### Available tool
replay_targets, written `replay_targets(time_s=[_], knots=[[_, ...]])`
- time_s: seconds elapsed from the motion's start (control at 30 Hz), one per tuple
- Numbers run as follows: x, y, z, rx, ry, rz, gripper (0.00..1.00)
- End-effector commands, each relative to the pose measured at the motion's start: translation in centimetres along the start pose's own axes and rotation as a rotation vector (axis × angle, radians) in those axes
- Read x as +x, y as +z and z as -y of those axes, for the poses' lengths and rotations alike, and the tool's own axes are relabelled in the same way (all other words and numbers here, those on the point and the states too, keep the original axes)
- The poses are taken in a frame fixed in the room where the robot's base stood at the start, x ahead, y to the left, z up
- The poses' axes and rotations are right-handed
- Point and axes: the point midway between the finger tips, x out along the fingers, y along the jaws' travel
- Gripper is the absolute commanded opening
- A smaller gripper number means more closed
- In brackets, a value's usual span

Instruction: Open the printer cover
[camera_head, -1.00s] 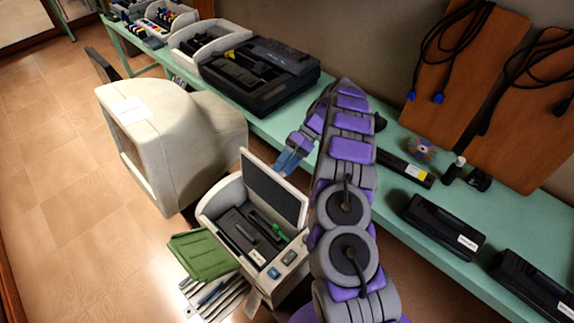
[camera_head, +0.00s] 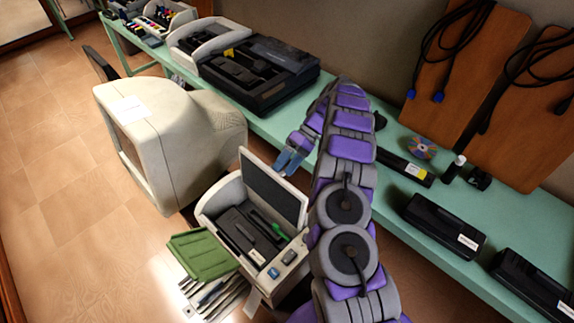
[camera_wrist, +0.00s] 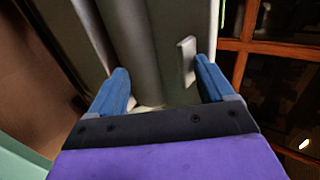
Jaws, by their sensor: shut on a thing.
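The printer is a cream-white box (camera_head: 277,273) with a dark inside and a green part, in the lower middle of the head view. Its cover (camera_head: 273,187) stands raised at the back edge, its dark inner face showing. My gripper (camera_head: 287,163) is just behind the raised cover's upper edge. In the wrist view its two blue fingers (camera_wrist: 162,72) are spread around a pale grey surface, which seems to be the cover (camera_wrist: 140,45), with a small tab. The exact contact is hidden.
A large cream monitor (camera_head: 165,135) stands left of the printer. A teal bench (camera_head: 395,215) behind carries a black device (camera_head: 260,80) and several dark cartridges (camera_head: 442,226).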

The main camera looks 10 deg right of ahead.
Motion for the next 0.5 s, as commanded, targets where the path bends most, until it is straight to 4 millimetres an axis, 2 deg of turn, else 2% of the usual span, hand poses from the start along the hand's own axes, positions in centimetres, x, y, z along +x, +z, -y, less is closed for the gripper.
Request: replay_targets(time_s=[0.03, 0.17, 0.27, 0.4, 0.5], knots=[[0.4, 0.2, -0.6, 0.01, 0.004, 0.009, 0.57], [0.2, 0.2, -0.2, 0.009, 0.004, 0.008, 0.53], [-0.5, 0.2, 0.6, 0.007, 0.004, 0.007, 0.36], [-2.4, 0.4, 3.0, 0.003, 0.002, 0.0, 0.36], [-1.7, 1.3, 3.2, 0.003, -0.003, 0.001, 0.36]])
